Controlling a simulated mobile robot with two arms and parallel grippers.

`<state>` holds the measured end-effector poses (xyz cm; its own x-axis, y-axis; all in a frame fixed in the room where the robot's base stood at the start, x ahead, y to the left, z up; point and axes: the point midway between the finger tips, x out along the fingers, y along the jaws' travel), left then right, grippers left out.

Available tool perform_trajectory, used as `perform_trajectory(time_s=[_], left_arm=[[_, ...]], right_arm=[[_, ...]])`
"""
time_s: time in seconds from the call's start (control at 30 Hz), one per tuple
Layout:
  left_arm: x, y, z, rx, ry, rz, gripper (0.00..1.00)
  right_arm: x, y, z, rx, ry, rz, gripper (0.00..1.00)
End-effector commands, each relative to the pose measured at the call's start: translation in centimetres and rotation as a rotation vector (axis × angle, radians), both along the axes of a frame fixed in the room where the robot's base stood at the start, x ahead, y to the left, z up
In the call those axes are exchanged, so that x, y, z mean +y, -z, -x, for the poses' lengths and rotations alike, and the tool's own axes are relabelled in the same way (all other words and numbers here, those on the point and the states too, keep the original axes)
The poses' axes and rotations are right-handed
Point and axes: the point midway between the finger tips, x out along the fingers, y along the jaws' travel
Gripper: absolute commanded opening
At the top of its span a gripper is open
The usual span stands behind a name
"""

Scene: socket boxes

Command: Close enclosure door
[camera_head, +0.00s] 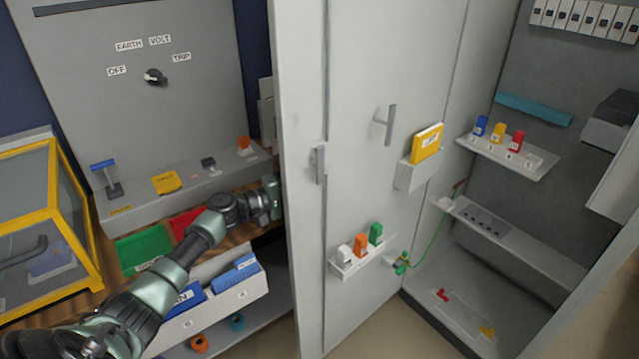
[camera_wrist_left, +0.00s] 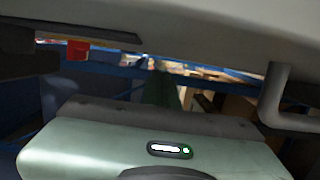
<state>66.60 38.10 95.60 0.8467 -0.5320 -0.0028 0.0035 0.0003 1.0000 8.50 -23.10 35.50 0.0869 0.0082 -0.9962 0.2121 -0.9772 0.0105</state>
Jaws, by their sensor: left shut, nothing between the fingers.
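The enclosure door (camera_head: 345,60) is a tall light grey panel standing wide open in the head view. Its visible face carries a bar handle (camera_head: 387,125), a latch (camera_head: 318,165), a pocket holding a yellow booklet (camera_head: 427,143) and a small rack of blocks (camera_head: 360,255). The grey enclosure (camera_head: 570,75) stands open to its right. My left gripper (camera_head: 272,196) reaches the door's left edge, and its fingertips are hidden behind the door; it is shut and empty. The left wrist view shows its green housing (camera_wrist_left: 150,150) under a pale surface, with a grey bent bar at right. Contact cannot be told. My right gripper is not in view.
Inside the enclosure are a shelf of coloured blocks (camera_head: 508,152) and a lower ledge (camera_head: 520,240). A green cable (camera_head: 430,240) runs from the door's base to the ledge. At left are a yellow-framed case (camera_head: 50,200), a switch panel (camera_head: 150,110) and a green tray (camera_head: 143,248).

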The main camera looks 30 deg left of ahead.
Motion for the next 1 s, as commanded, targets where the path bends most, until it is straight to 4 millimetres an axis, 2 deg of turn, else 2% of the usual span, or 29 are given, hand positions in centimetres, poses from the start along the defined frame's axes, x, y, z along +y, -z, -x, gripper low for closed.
perform_trajectory(time_s=[0.03, 0.2, 0.77, 1.0], left_arm=[[-0.6, -0.4, 0.2, 0.001, 0.001, 0.0, 0.0], [-1.9, -0.2, 0.6, -0.001, 0.001, 0.001, 0.0], [-2.6, -0.2, 0.9, 0.0, -0.008, 0.001, 0.0], [-5.4, -0.4, 1.9, 0.001, -0.057, 0.003, 0.0]], right_arm=[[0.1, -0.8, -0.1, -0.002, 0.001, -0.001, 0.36], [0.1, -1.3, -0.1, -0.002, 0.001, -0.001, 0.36], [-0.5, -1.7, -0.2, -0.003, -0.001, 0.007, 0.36], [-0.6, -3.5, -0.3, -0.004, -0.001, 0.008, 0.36]])
